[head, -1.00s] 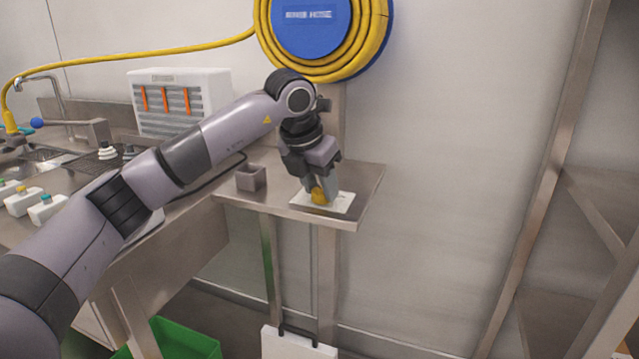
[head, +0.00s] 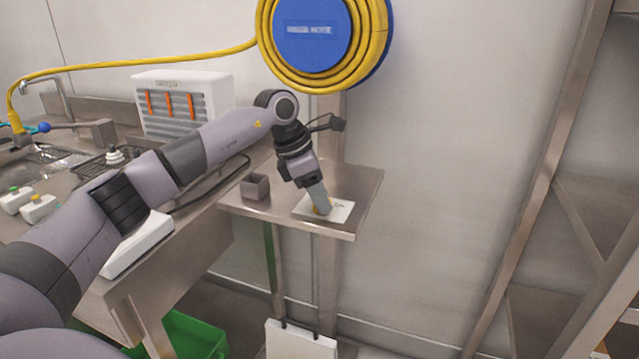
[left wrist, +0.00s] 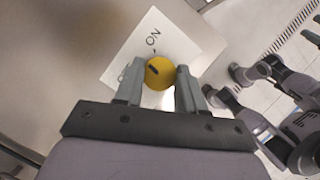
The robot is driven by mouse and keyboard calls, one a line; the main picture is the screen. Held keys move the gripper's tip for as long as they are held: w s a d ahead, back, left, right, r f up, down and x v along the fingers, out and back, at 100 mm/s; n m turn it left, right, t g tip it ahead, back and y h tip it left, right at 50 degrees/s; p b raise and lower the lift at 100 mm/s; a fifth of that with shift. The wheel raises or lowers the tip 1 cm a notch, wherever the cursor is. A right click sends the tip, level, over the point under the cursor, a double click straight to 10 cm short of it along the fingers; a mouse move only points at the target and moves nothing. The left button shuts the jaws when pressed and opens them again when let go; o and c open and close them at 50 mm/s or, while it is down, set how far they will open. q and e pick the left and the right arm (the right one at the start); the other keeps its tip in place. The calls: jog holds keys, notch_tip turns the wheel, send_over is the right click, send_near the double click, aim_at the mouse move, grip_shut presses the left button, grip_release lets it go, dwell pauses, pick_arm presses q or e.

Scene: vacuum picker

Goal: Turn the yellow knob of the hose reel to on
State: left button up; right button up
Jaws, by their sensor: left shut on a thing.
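The yellow knob (left wrist: 159,73) sits on a white plate (left wrist: 130,50) marked ON, with a second label partly hidden by a finger. A dark mark shows on the knob's upper left part; a small tick stands on the plate between the knob and ON. My left gripper (head: 322,210) points down at the plate (head: 342,213) on the steel shelf. In the left wrist view its two fingers (left wrist: 158,88) are on either side of the knob, shut on it. In the head view the fingers hide most of the knob.
The blue hose reel (head: 308,35) with yellow hose hangs on the wall above the shelf (head: 360,185). A small grey square cup (head: 255,187) stands left of the plate. A white vented box (head: 180,100) is behind my arm. A metal rack (head: 545,180) stands at right.

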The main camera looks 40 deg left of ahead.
pick_arm(q)
jog(key=m, duration=0.1)
jog(key=m+p, duration=0.1)
jog(key=shift+w+r+m+g+h+p, duration=0.1)
jog(key=shift+r+m+g+h+p, duration=0.1)
jog(key=shift+m+g+h+p, duration=0.15)
jog(key=shift+f+m+g+h+p, duration=0.1)
jog(key=shift+m+g+h+p, duration=0.25)
jog(key=shift+m, duration=0.8)
jog(key=shift+w+m+g, duration=0.1)
jog(key=shift+m+g, duration=0.3)
jog(key=shift+m, duration=0.5)
jog(key=shift+f+p, duration=0.1)
jog(key=shift+p, duration=0.2)
jog(key=o, duration=1.1)
jog(key=shift+c, duration=0.2)
jog(key=shift+a, duration=0.1)
jog(key=v, duration=0.7)
